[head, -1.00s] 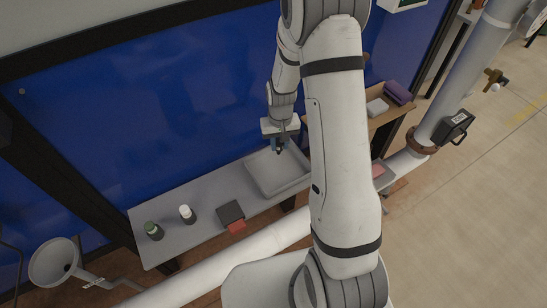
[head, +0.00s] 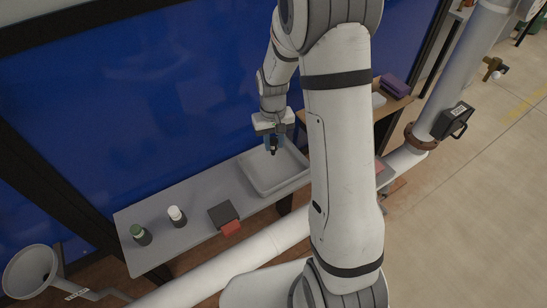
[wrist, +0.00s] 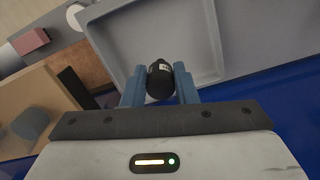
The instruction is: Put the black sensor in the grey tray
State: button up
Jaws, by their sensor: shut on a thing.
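The black sensor (wrist: 160,80) is a small dark rounded piece with a pale label, held between the two blue fingers of my gripper (wrist: 159,86) in the wrist view. In the head view my gripper (head: 272,146) points down over the grey tray (head: 251,182), with the dark sensor at its tips. The tray is a shallow rectangular one with a raised rim, and its inner floor looks empty in the wrist view (wrist: 200,35). The sensor appears above the tray; its exact height over the floor is hard to tell.
The tray stands on a narrow grey bench (head: 190,231) against a blue panel. Left of it are a dark box (head: 222,213) with a red piece (head: 231,228), a white-capped bottle (head: 176,215) and a green-capped jar (head: 140,233). A large pipe (head: 265,250) runs along the front.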

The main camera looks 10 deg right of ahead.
aim_at(274, 154)
jog(key=shift+f+p, duration=0.4)
jog(key=shift+f, duration=2.65)
jog(key=shift+f, duration=0.15)
jog(key=o, duration=1)
jog(key=r, duration=0.4)
jog(key=r+b, duration=0.1)
jog(key=r, duration=0.7)
jog(key=shift+w+r, duration=0.25)
jog(key=shift+s+r+m+t, duration=0.1)
jog(key=shift+s+r+t, duration=0.55)
jog(key=shift+s+r, duration=2.35)
jog(key=shift+s+r+m+t, duration=0.1)
jog(key=shift+s+r+t, duration=0.6)
jog(key=shift+s+r, duration=2.3)
jog(key=shift+s+r+m+t, duration=0.1)
jog(key=shift+s+r+t, duration=0.8)
jog(key=shift+s, duration=3.95)
